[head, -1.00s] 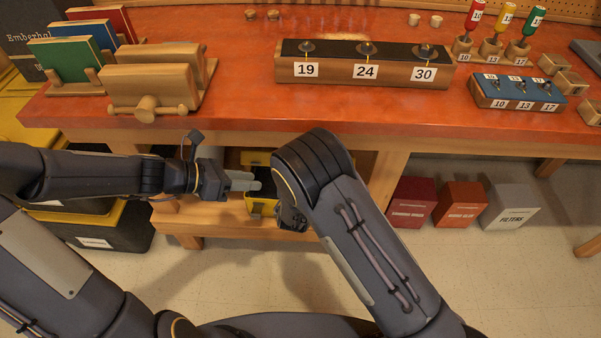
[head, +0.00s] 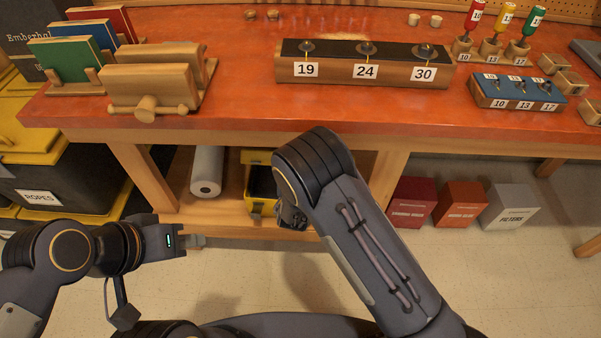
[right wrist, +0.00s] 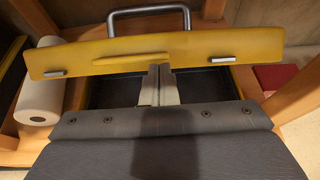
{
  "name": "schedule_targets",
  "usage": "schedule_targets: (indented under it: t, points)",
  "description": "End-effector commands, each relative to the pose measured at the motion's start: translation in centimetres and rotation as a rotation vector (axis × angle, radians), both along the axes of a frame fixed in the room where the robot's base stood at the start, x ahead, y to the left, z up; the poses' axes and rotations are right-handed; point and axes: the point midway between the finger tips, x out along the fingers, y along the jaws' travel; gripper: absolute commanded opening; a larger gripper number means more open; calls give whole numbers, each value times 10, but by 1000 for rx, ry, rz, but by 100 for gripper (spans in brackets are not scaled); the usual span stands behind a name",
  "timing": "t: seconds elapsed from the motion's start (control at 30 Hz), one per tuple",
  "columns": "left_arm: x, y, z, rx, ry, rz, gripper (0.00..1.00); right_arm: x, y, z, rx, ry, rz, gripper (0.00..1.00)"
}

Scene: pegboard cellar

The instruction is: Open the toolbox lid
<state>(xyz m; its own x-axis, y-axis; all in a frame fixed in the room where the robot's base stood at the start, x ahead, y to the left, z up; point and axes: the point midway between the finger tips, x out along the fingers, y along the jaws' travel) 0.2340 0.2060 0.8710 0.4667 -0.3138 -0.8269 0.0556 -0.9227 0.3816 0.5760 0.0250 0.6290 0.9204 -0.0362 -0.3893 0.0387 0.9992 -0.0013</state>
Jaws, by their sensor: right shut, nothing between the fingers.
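The toolbox stands on the low shelf under the bench. In the head view its yellow lid (head: 258,157) shows above a dark interior, with a yellow front part (head: 262,207) below; my right arm covers its right side. In the right wrist view the yellow lid (right wrist: 215,45), with a metal handle (right wrist: 149,10) and two small latches, appears raised beyond the dark interior (right wrist: 205,84). My right gripper (right wrist: 159,72) is shut and empty, its tips at the lid's lower edge; contact is unclear. My left gripper (head: 196,241) is left of the toolbox, apart from it; its finger gap is unclear.
A white roll (head: 207,170) lies left of the toolbox on the shelf. A bench leg (head: 386,180) stands to its right. Black-and-yellow bins (head: 65,180) stand at the left. The bench top (head: 240,110) hangs above. Boxes (head: 412,200) sit on the floor at right.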

Motion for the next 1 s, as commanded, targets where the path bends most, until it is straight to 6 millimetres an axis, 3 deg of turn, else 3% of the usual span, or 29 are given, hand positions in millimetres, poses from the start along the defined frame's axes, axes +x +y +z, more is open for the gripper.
schedule_targets:
  t: [0.2, 0.57, 1.0]
  points:
    - [-1, 0, -2, 6, -4, -6, 29, 20, -1, 22, 3, -5, -2, 0]
    - [0, 0, -1, 4, -4, -5, 29, 18, -1, 23, 1, -2, 0, 0]
    - [0, 0, 0, 4, -4, -4, 29, -42, 2, 48, 2, -3, 1, 0]
